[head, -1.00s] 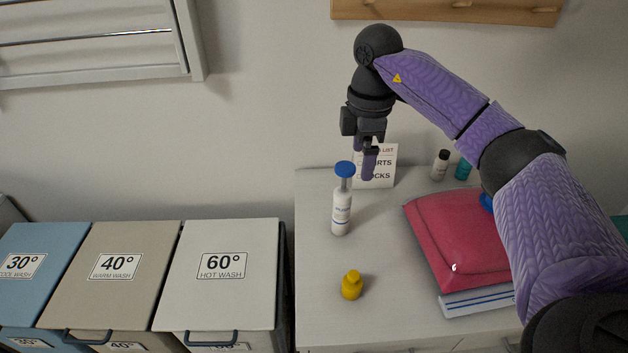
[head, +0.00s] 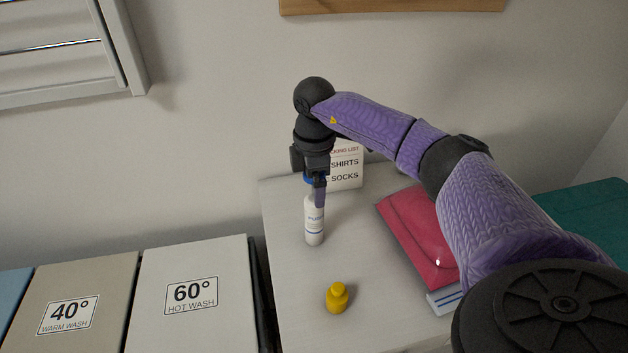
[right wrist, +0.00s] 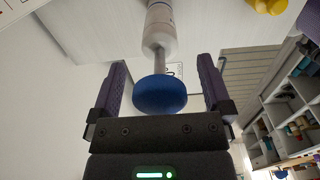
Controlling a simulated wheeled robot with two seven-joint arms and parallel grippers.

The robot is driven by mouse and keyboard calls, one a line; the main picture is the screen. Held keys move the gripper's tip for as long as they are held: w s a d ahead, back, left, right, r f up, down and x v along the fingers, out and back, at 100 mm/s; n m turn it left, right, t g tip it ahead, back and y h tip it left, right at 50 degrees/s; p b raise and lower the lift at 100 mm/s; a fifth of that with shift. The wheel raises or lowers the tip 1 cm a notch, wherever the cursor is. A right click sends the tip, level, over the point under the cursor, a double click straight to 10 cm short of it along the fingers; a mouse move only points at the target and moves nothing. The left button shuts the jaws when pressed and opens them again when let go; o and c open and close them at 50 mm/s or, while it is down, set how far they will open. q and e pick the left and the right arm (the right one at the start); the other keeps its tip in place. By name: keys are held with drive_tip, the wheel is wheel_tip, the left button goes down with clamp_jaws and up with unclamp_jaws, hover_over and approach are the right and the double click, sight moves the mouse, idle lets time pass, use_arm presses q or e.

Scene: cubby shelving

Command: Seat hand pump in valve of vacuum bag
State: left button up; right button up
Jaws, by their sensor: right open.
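The hand pump (head: 314,226), a white cylinder with a blue knob on a grey rod, stands upright on the white table top. My right gripper (head: 318,192) is above and around the pump's upper part. In the right wrist view the blue knob (right wrist: 160,94) lies between the two open fingers of the gripper (right wrist: 165,85), with a gap on each side. The red vacuum bag (head: 412,232) lies on the table to the right, partly hidden by my right arm. My left gripper is not in view.
A blue-striped white item (head: 441,300) lies under the bag's front edge. Laundry bins (head: 192,290) stand left of the table.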

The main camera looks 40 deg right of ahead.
clamp_jaws()
idle(0.4)
